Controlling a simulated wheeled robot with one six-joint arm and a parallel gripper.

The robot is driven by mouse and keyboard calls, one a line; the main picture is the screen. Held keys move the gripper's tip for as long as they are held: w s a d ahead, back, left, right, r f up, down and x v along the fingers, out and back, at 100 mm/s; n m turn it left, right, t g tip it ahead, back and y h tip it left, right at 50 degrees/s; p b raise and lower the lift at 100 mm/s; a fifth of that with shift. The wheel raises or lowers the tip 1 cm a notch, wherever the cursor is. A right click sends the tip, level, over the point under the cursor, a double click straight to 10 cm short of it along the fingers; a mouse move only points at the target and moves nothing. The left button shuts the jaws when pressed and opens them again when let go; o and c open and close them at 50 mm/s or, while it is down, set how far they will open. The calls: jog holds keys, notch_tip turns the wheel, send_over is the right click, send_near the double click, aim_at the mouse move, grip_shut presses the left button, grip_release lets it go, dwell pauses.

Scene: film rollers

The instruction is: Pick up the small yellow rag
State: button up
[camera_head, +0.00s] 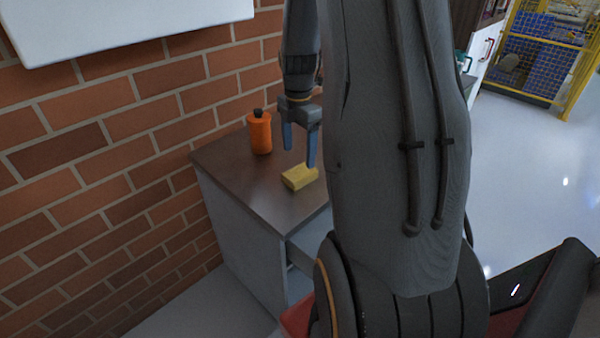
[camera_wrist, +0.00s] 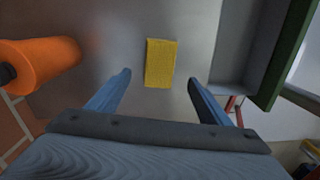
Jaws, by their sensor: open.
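The small yellow rag (camera_head: 299,177) lies on the brown top of a cabinet (camera_head: 238,185), near its front edge. In the wrist view the rag (camera_wrist: 160,63) is a yellow upright rectangle, lying beyond the fingertips and between their lines. My gripper (camera_head: 298,158) points down above the cabinet top, with its blue fingers apart and nothing between them. In the wrist view my gripper (camera_wrist: 160,78) shows both fingers spread on either side of the rag, not touching it.
An orange bottle (camera_head: 260,133) with a dark cap stands behind and left of the rag; it also shows in the wrist view (camera_wrist: 40,62). A brick wall (camera_head: 110,150) runs along the left. A drawer (camera_head: 305,242) appears partly pulled out at the cabinet's front.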

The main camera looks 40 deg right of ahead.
aim_at(300, 171)
jog(key=shift+d+f, duration=0.2)
jog(key=shift+d, duration=0.1)
jog(key=shift+f, duration=0.3)
jog(key=shift+w+f+p, duration=0.1)
jog(key=shift+f+p, duration=1)
jog(key=shift+f, duration=2.35)
jog(key=c, duration=1.1)
jog(key=shift+c, duration=0.2)
